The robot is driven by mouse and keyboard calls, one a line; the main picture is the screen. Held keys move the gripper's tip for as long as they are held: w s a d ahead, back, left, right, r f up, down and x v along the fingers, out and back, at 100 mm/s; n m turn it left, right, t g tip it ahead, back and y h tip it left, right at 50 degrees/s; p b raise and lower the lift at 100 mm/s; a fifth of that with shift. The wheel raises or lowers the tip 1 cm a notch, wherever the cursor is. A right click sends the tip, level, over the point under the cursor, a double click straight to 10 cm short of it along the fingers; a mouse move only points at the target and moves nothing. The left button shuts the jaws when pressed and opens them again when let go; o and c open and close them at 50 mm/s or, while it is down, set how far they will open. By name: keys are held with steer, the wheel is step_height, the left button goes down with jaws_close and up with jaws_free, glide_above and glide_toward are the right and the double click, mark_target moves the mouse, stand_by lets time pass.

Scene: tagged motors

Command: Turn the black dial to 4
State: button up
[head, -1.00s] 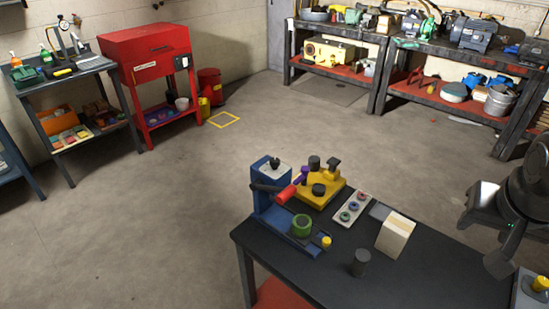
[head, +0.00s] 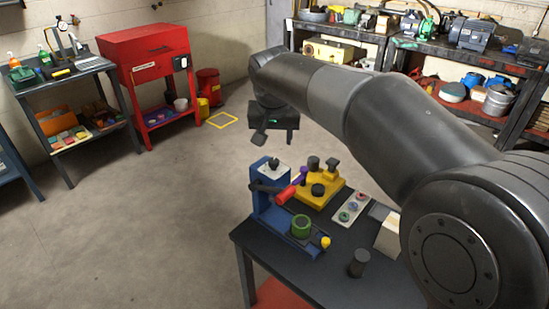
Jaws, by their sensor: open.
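A small black knob on a pale face (head: 273,163) sits on top of the blue press (head: 264,205) at the back left of the near table; it looks like the black dial, but its numbers are too small to read. Other black knobs stand on the yellow fixture (head: 330,181) beside it. My gripper (head: 262,140) is open and empty, pointing down, and appears just above the blue press in the picture. It is apart from the knob; its depth relative to it is hard to judge.
The near dark table (head: 320,270) also holds a pale strip with coloured rings (head: 350,209), a cardboard box (head: 388,237) partly hidden by my arm, and a dark cylinder (head: 358,263).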

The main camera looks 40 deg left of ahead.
mark_target(274, 161)
steer(key=x, duration=1.1)
steer(key=shift+s+a, duration=0.15)
steer(key=shift+a, duration=0.1)
steer(key=shift+c, duration=0.2)
steer(key=c, duration=0.9)
